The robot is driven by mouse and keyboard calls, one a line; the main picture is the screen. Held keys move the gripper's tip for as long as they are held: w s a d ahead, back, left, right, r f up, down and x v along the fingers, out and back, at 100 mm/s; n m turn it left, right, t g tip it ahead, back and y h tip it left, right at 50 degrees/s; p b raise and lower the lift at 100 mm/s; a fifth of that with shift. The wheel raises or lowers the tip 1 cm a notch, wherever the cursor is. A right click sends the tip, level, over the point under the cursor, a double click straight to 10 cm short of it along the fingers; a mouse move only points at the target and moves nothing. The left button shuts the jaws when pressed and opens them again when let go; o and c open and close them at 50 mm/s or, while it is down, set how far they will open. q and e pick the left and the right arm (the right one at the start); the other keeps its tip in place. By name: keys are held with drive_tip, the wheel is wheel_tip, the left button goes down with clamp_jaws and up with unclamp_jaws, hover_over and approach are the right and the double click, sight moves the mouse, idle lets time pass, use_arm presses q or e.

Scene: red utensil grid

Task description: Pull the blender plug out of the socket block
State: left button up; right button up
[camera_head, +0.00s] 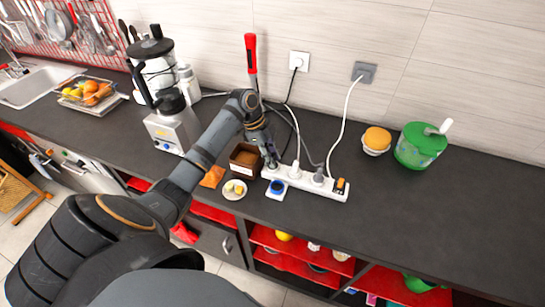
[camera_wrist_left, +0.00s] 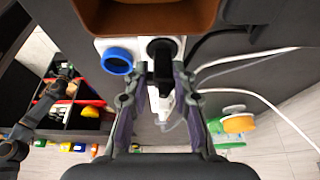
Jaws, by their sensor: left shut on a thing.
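The white socket block (camera_head: 325,190) lies on the dark counter, with several plugs along it. It also shows in the wrist view, below the brown box. My left gripper (camera_head: 271,163) is over the block's left end. In the left wrist view its fingers (camera_wrist_left: 163,72) are shut on a black plug (camera_wrist_left: 164,52), which stands at the block's socket. I cannot tell whether its pins are still in. A white plug (camera_head: 295,170) and a grey plug (camera_head: 318,177) sit further right on the block. The blender (camera_head: 172,130) stands to the left on the counter. My right gripper is not in view.
A brown box (camera_head: 245,160) stands close beside the gripper. A blue-ringed white item (camera_head: 277,188) and a small plate (camera_head: 234,190) lie in front. Cables run up to wall sockets (camera_head: 299,61).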

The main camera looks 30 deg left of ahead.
use_arm(q)
clamp_jaws()
drive_tip(key=shift+r+p, duration=1.35)
wheel_tip(320, 180, up, 4)
drive_tip(key=p, duration=0.4)
drive_tip(key=shift+r, duration=0.1)
